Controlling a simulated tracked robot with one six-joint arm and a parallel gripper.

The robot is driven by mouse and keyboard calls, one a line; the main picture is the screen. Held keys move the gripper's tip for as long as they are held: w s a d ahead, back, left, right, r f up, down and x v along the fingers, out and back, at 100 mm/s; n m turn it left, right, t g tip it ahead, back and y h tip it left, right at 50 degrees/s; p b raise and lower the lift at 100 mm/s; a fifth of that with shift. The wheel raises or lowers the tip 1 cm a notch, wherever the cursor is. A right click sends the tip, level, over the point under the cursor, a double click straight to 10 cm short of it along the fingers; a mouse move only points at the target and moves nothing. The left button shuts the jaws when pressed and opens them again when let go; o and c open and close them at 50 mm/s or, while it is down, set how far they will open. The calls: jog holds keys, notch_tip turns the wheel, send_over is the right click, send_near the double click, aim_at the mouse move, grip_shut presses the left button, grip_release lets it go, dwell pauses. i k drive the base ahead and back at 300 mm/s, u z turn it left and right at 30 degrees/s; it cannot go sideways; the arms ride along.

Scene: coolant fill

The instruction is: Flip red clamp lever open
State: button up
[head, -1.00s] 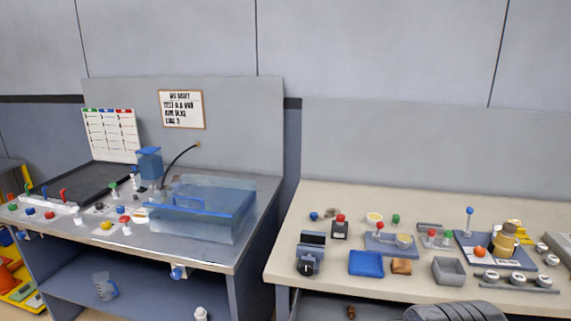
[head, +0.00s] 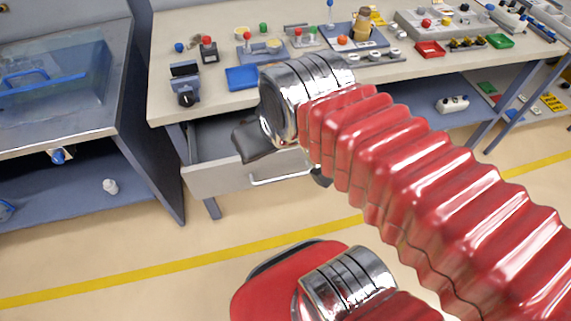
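I cannot pick out a red clamp lever for certain in the head view now. The left bench (head: 75,125) shows only its right end, with the clear tank (head: 60,75) on it. My red ribbed arm comes in from the right and ends in a chrome collar in front of the right bench (head: 170,100). Dark parts at the end of my arm, probably my gripper (head: 255,142), hang below the collar, before the drawer. Its fingers do not show clearly, and I cannot see whether it holds anything.
A drawer (head: 215,180) stands pulled out under the right bench, close behind my arm. The right bench top carries a blue tray (head: 242,77), a black-and-grey device (head: 185,83) and several red-knobbed fixtures. A yellow floor line (head: 150,271) crosses open floor in front.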

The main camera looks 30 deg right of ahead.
aim_at(247, 34)
jog(key=u, duration=0.55)
jog(key=k, duration=1.35)
jog(key=u, duration=0.25)
jog(key=i, duration=0.4)
jog(key=z, duration=0.6)
jog(key=i, duration=1.45)
jog(key=u, duration=0.5)
